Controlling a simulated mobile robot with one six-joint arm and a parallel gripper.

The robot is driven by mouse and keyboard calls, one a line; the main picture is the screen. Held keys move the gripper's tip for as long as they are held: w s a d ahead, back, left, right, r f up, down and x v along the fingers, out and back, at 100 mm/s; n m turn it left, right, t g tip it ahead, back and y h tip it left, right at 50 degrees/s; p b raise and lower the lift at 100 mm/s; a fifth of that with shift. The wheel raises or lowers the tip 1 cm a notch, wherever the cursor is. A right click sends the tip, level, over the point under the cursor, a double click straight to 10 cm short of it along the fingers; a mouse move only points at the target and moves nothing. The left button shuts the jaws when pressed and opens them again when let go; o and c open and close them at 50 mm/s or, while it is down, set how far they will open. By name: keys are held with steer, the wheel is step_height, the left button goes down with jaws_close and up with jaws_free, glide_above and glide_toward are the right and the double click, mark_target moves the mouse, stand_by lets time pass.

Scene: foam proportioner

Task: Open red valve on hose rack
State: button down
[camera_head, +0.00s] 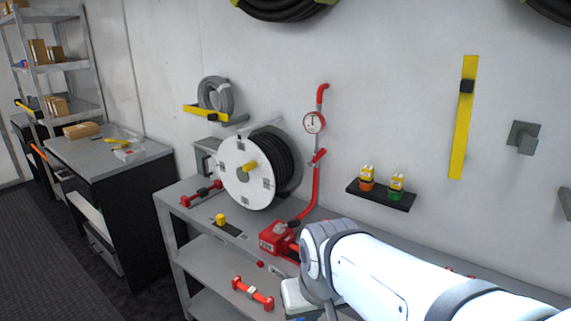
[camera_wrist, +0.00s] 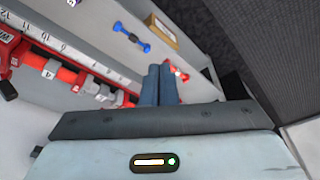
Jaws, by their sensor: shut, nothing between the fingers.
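In the head view a small red valve handle (camera_head: 318,157) sits on the red vertical pipe (camera_head: 316,185), below a round gauge (camera_head: 314,122). The pipe stands right of a white-faced hose reel (camera_head: 246,174) on a grey bench. The pipe's lower end bends toward a red unit (camera_head: 275,240). My arm crosses the lower right, and its wrist is in front of the bench, below and apart from the handle. In the wrist view my gripper (camera_wrist: 160,68) has its two fingers together, holding nothing. The handle cannot be made out in the wrist view.
The grey bench (camera_head: 195,212) has a lower shelf with a red dumbbell-shaped part (camera_head: 253,293). A wall shelf (camera_head: 381,195) holds two small bottles. The wrist view shows a blue part (camera_wrist: 132,38), a cardboard box (camera_wrist: 161,28) and a red numbered assembly (camera_wrist: 75,78). Wall space around the gauge is clear.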

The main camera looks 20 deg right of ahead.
steer(key=w+d+f+m+t+h+b, duration=0.1)
steer(key=w+d+m+t+b, duration=0.4)
steer(key=w, duration=0.7)
steer(key=w+d+m+t+h, duration=0.1)
steer(key=w+d+m+t, duration=0.45)
steer(key=w, duration=0.75)
steer(key=w+d+m+t+h+b, duration=0.25)
steer(key=w+d+m, duration=0.25)
steer(key=w+m, duration=0.3)
steer(key=m+t, duration=0.6)
steer(key=m, duration=0.1)
glide_toward(317, 158)
steer(key=w+d+r, duration=0.1)
steer(key=w+d, duration=0.2)
steer(key=d, duration=0.3)
steer(key=shift+w+a+r+h, duration=0.2)
steer(key=shift+w+a+r, duration=0.2)
steer(key=shift+a+r, duration=0.15)
steer(key=shift+w+a+r+h, duration=0.15)
steer(key=shift+w+a+r, duration=0.3)
steer(key=shift+a+r, duration=0.15)
steer(key=shift+d, duration=0.1)
